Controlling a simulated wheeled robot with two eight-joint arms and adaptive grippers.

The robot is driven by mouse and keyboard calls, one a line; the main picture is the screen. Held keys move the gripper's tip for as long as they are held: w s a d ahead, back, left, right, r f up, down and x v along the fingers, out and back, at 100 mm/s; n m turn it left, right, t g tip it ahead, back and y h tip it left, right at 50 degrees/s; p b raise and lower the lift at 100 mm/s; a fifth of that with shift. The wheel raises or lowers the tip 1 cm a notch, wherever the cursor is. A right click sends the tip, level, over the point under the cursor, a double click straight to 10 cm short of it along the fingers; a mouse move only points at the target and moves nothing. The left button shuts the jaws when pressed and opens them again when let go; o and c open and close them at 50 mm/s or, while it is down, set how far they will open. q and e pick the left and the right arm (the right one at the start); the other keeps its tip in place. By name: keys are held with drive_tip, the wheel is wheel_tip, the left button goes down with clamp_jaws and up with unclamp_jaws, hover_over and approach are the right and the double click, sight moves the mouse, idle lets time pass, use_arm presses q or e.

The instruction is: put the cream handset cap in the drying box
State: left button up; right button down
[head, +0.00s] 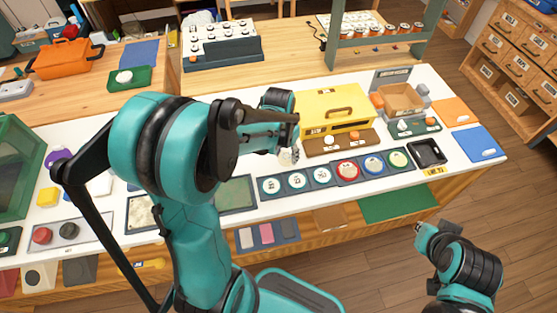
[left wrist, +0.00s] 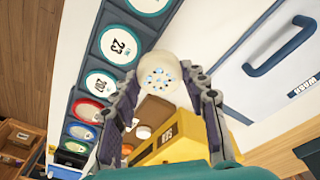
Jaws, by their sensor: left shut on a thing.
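The cream handset cap (left wrist: 158,72), round with a cluster of small holes, sits between the fingertips of my left gripper (left wrist: 160,85) in the left wrist view. In the head view the cap (head: 288,157) shows just below my left gripper (head: 290,145), which is shut on it above the white counter. A yellow box (head: 318,103) with a handle on top and an open front stands to the right of this gripper; I take it for the drying box. It also shows in the left wrist view (left wrist: 178,148). My right gripper (head: 423,236) is at lower right, its fingers unclear.
A brown board (head: 318,149) with a cream and an orange cap lies before the yellow box. A row of number dials (head: 297,181) runs along the counter front. A cardboard box (head: 402,99) and a black tray (head: 428,152) stand at right.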

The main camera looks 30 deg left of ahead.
sight(280, 158)
use_arm(q)
drive_tip(key=a+f, duration=0.1)
drive_tip(key=w+a+f, duration=0.1)
drive_tip(key=shift+w+a+b, duration=0.2)
drive_tip(key=shift+a+b, duration=0.15)
drive_tip(key=shift+f+b, duration=0.85)
drive_tip(key=shift+f, duration=1)
drive_tip(key=shift+f, duration=0.15)
drive_tip(key=o, duration=1)
drive_tip(key=shift+c, duration=0.2)
